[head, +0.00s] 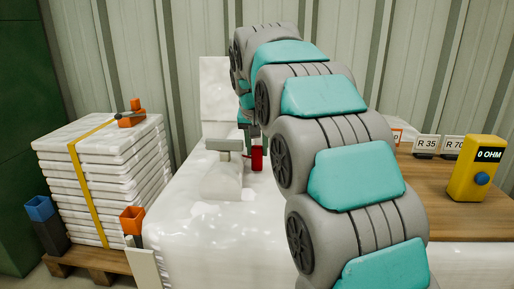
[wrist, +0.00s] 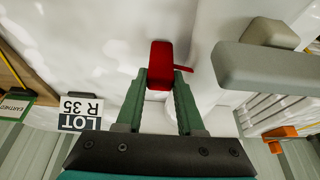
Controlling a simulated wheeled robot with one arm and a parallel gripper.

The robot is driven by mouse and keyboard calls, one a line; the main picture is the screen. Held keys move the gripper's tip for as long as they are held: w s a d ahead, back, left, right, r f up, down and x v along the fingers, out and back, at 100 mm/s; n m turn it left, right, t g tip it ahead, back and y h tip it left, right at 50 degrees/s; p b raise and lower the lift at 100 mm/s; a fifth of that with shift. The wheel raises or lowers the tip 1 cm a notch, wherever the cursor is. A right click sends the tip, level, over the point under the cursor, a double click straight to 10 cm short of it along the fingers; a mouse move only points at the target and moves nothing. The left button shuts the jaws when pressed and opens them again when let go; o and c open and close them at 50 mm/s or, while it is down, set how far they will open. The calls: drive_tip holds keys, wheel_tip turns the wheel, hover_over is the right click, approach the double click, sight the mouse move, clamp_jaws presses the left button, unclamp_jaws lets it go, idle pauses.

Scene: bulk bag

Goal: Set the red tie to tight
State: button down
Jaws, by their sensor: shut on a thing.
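The red tie (wrist: 161,62) is a small red block with a thin red tail pointing right in the wrist view. It sits against the white bulk bag (wrist: 105,65). My gripper (wrist: 161,80) has its two green fingers on either side of the tie and is shut on it. In the head view the red tie (head: 257,159) shows at the top of the bulk bag (head: 200,225), beside the bag's neck, and my arm hides most of my gripper. I cannot tell whether the tie is tight or loose.
A grey bar (wrist: 265,68) juts close to my gripper's right in the wrist view. A stack of white sacks (head: 110,185) with a yellow strap stands at the left. A wooden table (head: 450,205) at the right holds a yellow meter (head: 476,168) reading 0 OHM and label cards.

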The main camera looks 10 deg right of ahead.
drive_tip(key=shift+d, duration=0.1)
drive_tip(key=s+d, duration=0.1)
drive_tip(key=d, duration=0.2)
drive_tip(key=s+d, duration=0.1)
drive_tip(key=d, duration=0.2)
drive_tip(key=s+d, duration=0.1)
drive_tip(key=d, duration=0.2)
drive_tip(key=c, duration=0.5)
unclamp_jaws()
drive_tip(key=shift+b, duration=0.3)
drive_tip(key=v, duration=0.7)
drive_tip(key=shift+s+a+r, duration=0.15)
drive_tip(key=shift+r, duration=0.2)
